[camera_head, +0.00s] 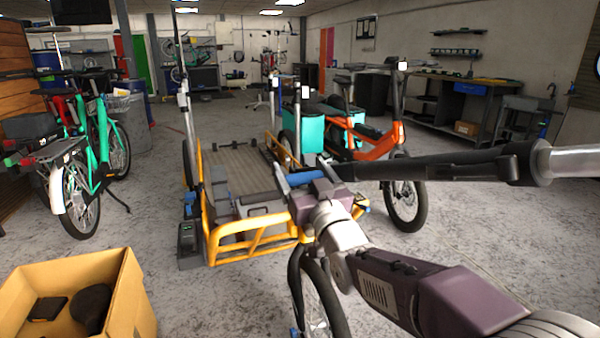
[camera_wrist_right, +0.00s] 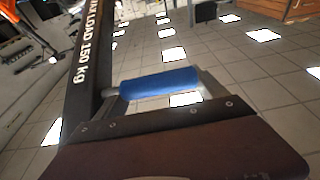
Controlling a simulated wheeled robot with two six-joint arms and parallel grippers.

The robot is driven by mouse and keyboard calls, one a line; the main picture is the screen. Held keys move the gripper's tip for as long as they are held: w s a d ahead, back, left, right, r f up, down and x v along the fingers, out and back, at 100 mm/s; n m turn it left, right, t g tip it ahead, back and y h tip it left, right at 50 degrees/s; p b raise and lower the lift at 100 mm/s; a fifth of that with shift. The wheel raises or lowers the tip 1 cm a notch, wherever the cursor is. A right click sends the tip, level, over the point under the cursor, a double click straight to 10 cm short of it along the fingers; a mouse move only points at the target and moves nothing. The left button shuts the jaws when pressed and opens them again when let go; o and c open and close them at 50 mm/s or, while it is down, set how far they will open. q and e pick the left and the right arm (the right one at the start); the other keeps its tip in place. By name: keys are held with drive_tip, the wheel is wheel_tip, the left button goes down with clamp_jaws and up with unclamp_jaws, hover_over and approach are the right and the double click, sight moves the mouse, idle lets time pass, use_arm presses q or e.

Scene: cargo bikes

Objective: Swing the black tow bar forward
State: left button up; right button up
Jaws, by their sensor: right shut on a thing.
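The black tow bar (camera_head: 440,168) reaches across the right half of the head view, from a dark joint (camera_head: 532,162) on a silver tube at the right to a blue grip (camera_head: 308,176) near the middle. My right gripper (camera_head: 310,182) is shut on this blue grip. In the right wrist view the blue grip (camera_wrist_right: 160,83) lies between my fingers, and the black bar (camera_wrist_right: 86,75) beside it carries white lettering, "LOAD 150 kg". My left gripper is not in view.
A yellow-framed cargo bed (camera_head: 255,240) stands behind my right gripper. An orange bike (camera_head: 375,140) stands behind the bar, and a green bike (camera_head: 85,175) at the left. An open cardboard box (camera_head: 125,300) is at the lower left. Floor at the right is clear.

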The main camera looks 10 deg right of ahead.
drive_tip(key=shift+s+r, duration=0.1)
drive_tip(key=shift+r, duration=0.25)
drive_tip(key=o, duration=1.8)
drive_tip(key=shift+s+r, duration=0.1)
drive_tip(key=shift+s, duration=0.15)
drive_tip(key=shift+f, duration=0.2)
drive_tip(key=p+v, duration=0.1)
drive_tip(key=v, duration=0.8)
